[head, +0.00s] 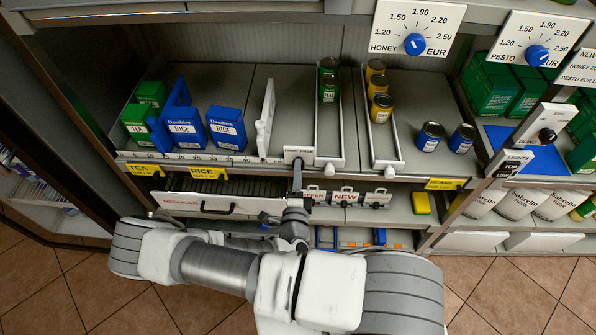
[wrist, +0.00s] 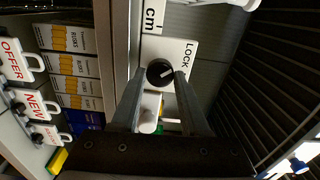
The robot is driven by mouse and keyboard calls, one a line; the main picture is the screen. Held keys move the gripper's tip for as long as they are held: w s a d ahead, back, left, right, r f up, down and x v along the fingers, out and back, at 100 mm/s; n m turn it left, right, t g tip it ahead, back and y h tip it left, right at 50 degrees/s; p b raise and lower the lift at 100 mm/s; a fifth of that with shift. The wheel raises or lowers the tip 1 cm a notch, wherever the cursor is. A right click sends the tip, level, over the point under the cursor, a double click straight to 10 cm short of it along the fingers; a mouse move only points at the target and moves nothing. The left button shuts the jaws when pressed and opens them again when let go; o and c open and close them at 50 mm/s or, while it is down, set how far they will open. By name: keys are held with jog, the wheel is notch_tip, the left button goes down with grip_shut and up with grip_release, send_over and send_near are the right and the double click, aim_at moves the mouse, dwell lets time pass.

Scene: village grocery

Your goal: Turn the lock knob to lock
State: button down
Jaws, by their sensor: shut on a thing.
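The lock knob (wrist: 160,72) is a round black knob with a white pointer line, on a white plate (wrist: 180,48) that reads LOCK along its right side in the wrist view. The line slants to the upper right, toward the LOCK side. My gripper (wrist: 160,78) has its fingers on either side of the knob and is shut on it. In the head view the plate (head: 298,150) sits on the shelf's front edge, its lettering too small to read surely. My gripper (head: 297,180) reaches up to it from below and hides the knob.
Blue rice boxes (head: 226,128) stand left, and tracks with cans (head: 329,88) right.

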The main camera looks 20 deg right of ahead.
jog(key=shift+n, duration=0.5)
jog(key=shift+c, duration=2)
grip_release()
